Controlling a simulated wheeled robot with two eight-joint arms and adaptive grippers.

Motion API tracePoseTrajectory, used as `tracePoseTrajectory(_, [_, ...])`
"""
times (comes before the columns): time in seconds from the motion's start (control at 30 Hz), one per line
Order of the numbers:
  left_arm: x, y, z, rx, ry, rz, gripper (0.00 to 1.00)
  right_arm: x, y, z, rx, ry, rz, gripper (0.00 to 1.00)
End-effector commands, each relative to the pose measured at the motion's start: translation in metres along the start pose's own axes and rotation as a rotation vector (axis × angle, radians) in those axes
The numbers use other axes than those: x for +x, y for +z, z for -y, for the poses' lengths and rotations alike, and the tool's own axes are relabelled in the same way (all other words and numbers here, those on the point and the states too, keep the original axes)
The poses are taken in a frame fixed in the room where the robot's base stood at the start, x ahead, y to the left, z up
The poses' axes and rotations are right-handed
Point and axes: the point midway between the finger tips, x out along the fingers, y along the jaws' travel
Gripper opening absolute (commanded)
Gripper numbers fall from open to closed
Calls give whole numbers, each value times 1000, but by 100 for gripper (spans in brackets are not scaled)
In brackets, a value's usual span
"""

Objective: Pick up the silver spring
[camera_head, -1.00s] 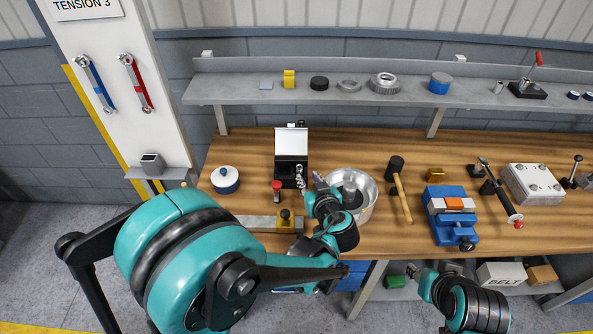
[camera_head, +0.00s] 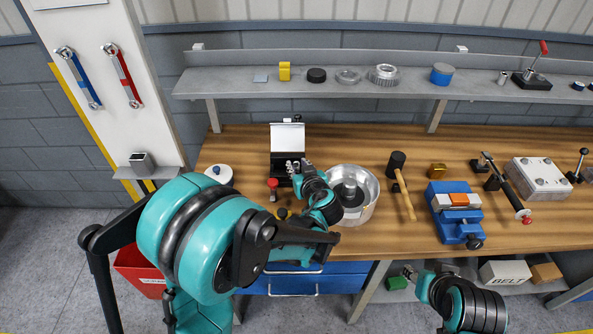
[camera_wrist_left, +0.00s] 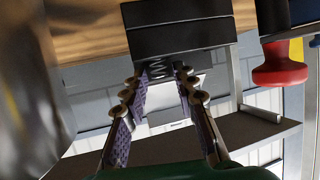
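A small silver spring (camera_wrist_left: 157,69) shows in the left wrist view, against a black box (camera_wrist_left: 182,38) with an open white lid. In the head view the box (camera_head: 286,157) stands on the bench with its lid (camera_head: 288,135) raised. My left gripper (camera_wrist_left: 160,88) is open, with one finger on either side of the spring; I cannot tell whether either touches it. In the head view this gripper (camera_head: 294,167) is at the box's front and hides part of its contents. My right gripper (camera_head: 409,271) is small and low in the head view, away from the box.
A metal bowl (camera_head: 369,190) stands close to the right of my left arm. A red-topped item (camera_head: 273,184) is just left of the gripper, and a white round container (camera_head: 218,173) lies further left. A mallet (camera_head: 404,190) and blue vise (camera_head: 452,225) are to the right.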

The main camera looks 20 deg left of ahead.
Motion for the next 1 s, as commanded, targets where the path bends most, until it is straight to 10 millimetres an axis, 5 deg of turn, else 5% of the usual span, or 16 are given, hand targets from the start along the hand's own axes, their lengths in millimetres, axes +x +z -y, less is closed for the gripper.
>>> tracePoseTrajectory(0.07, [0, 0, 0, 0, 0, 0, 28, 0, 0, 0, 0, 0, 0, 40])
tracePoseTrajectory(0.17, [-1, 0, 0, 0, 0, 0, 2, 0, 0, 0, 0, 0, 0, 40])
tracePoseTrajectory(0.2, [-1, 0, 0, 0, 0, 0, 0, 0, 0, 0, 0, 0, 0, 40])
tracePoseTrajectory(0.63, [-3, -6, 0, 0, 0, 0, 0, -3, -2, 0, 0, 0, 0, 40])
tracePoseTrajectory(0.9, [-19, -44, 0, 0, 0, 0, 0, -21, -15, 0, 0, 0, 0, 40])
tracePoseTrajectory(1.0, [-39, -46, -16, 2, 6, 1, 0, -26, -18, 0, 0, 0, 0, 40])
